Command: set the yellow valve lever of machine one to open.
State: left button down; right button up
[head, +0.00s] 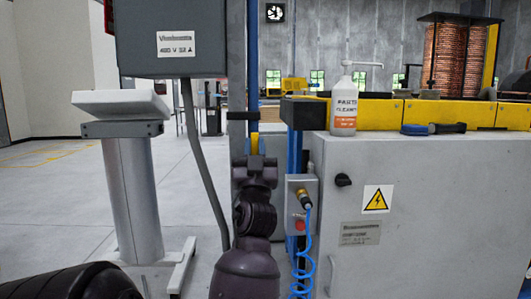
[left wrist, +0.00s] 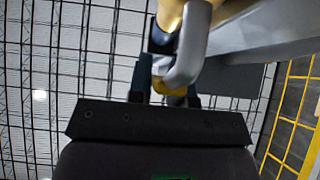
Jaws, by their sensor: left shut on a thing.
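The yellow valve lever (head: 254,144) shows as a small yellow piece below a dark fitting on the blue vertical pipe (head: 253,60). My left gripper (head: 255,161) reaches up to it from below and is shut on it; the fingers hide much of the lever. In the left wrist view, a yellow part (left wrist: 172,99) sits between the dark fingertips of my left gripper (left wrist: 168,86), partly hidden by a bent grey part (left wrist: 190,50) in front. The lever's exact angle is hard to tell. My right gripper is not in view.
A grey electrical box (head: 158,38) with a conduit is at upper left. A grey cabinet (head: 400,215) stands at right, carrying a parts cleaner bottle (head: 344,108) and a blue-and-black tool (head: 433,128). A coiled blue hose (head: 301,268) hangs close right of my left arm. A grey pedestal (head: 138,195) stands left.

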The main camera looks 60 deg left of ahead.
pick_arm(q)
jog(key=shift+n+g, duration=0.4)
jog(key=shift+s+r, duration=0.1)
jog(key=c, duration=1)
grip_release()
jog(key=shift+c, duration=0.2)
jog(key=shift+g+y, duration=0.3)
